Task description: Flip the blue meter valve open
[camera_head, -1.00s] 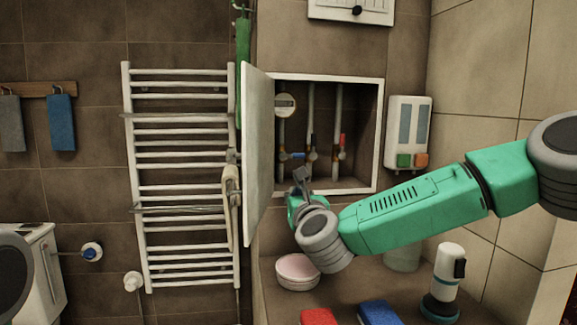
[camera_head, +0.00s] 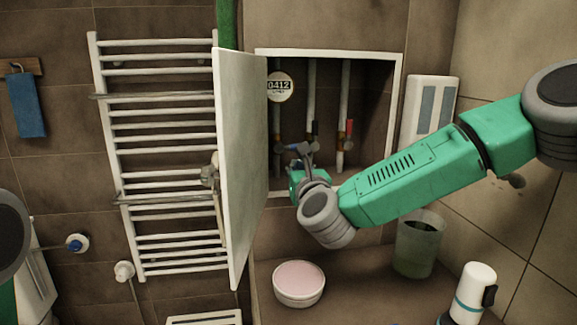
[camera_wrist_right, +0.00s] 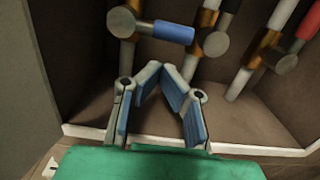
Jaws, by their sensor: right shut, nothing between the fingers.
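The blue meter valve's handle (camera_wrist_right: 174,32) sticks out sideways to the right from its grey valve body in the right wrist view. In the head view it is small and partly covered by my gripper (camera_head: 281,149). It sits on the leftmost pipe, below a round meter dial (camera_head: 280,87). My right gripper (camera_head: 303,148) is at the open wall cabinet, in front of the lower pipes. In the wrist view its fingertips (camera_wrist_right: 160,66) come together just below the blue handle, with nothing between them. Whether they touch the handle is unclear. My left gripper is not in view.
The white cabinet door (camera_head: 241,165) stands open on the left. A pipe with a dark handle and one with a red handle (camera_head: 349,128) stand to the right. A pink bowl (camera_head: 299,281) and a grey-green bucket (camera_head: 418,245) are below. A towel radiator (camera_head: 160,150) is left.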

